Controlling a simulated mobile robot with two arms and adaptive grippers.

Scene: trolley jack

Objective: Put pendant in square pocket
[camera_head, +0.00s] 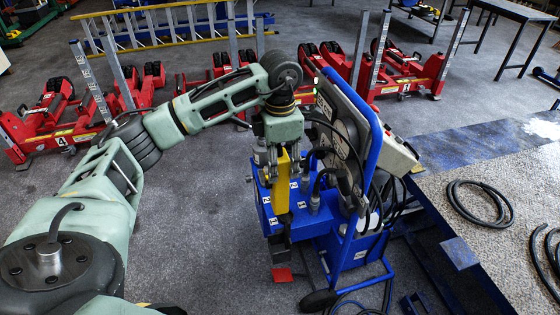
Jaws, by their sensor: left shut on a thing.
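My left gripper (278,165) points down at the front of a blue machine and is shut on a yellow upright piece, which I take to be the pendant (281,192). The pendant hangs in front of the blue tank (312,205); I cannot tell whether it touches it. Below its lower end is a black block (281,248) with a red piece (282,274) under it. I cannot tell whether either belongs to the pendant. I cannot make out a square pocket for certain. My right gripper is not in view.
The machine's blue frame (367,165) carries black hoses and a grey box (398,155). A platform with a speckled top (500,240) stands at the right with coiled hoses on it. Red lifting units (65,128) and a yellow ladder (175,38) lie behind. Grey floor is open left of the machine.

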